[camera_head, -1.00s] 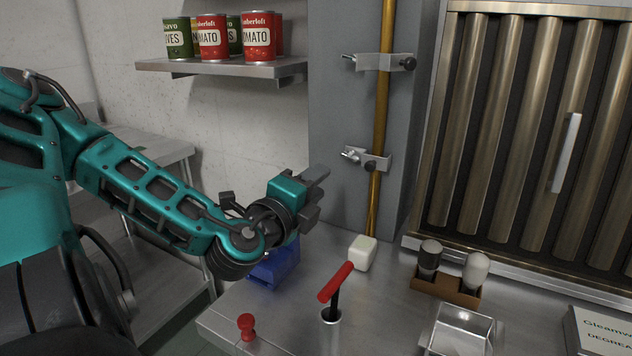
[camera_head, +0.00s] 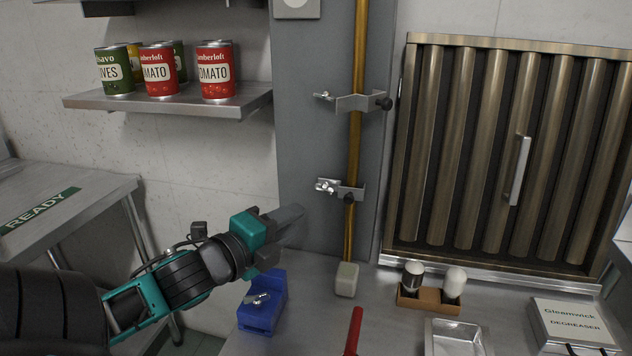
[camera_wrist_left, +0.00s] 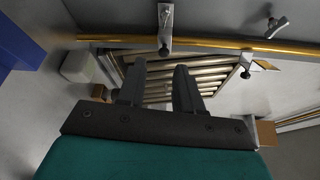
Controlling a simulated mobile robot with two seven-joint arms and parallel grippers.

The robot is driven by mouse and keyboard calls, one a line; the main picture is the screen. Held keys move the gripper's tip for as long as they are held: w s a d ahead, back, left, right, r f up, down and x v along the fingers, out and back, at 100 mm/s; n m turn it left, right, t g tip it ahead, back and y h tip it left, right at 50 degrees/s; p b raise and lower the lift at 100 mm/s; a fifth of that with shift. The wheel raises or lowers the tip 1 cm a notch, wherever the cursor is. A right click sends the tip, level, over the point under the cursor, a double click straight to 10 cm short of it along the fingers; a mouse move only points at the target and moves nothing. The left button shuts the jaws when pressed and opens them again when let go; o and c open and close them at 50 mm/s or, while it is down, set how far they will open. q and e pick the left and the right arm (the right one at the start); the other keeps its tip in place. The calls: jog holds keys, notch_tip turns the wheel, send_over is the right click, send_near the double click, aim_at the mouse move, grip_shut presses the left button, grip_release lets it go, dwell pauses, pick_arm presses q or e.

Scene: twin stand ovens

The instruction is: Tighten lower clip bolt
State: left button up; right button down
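The lower clip (camera_head: 348,192) is a metal bracket on the brass pipe (camera_head: 355,145) against the grey column. Its bright bolt (camera_head: 326,186) is at the clip's left end. The lower clip also shows at the top of the left wrist view (camera_wrist_left: 165,28). My left gripper (camera_head: 294,217) is below and left of the lower clip, apart from it. In the left wrist view its two fingers (camera_wrist_left: 158,82) stand apart with nothing between them. My right gripper is not in view.
The upper clip (camera_head: 358,102) holds the pipe higher up. A blue bin (camera_head: 262,318) with a metal piece in it, a pale block (camera_head: 346,280), a red handle (camera_head: 354,330) and a shaker caddy (camera_head: 428,302) stand on the counter. A shelf (camera_head: 170,101) of cans is at left.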

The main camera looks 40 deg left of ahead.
pick_arm(q)
jog(key=s+a, duration=0.1)
jog(key=a, duration=0.1)
send_near(324, 188)
jog(key=w+f, duration=0.1)
jog(key=w, duration=0.6)
jog(key=shift+w+y+b, duration=0.2)
jog(key=shift+y+b, duration=0.1)
jog(key=shift+b, duration=0.05)
jog(key=shift+a+f, duration=0.1)
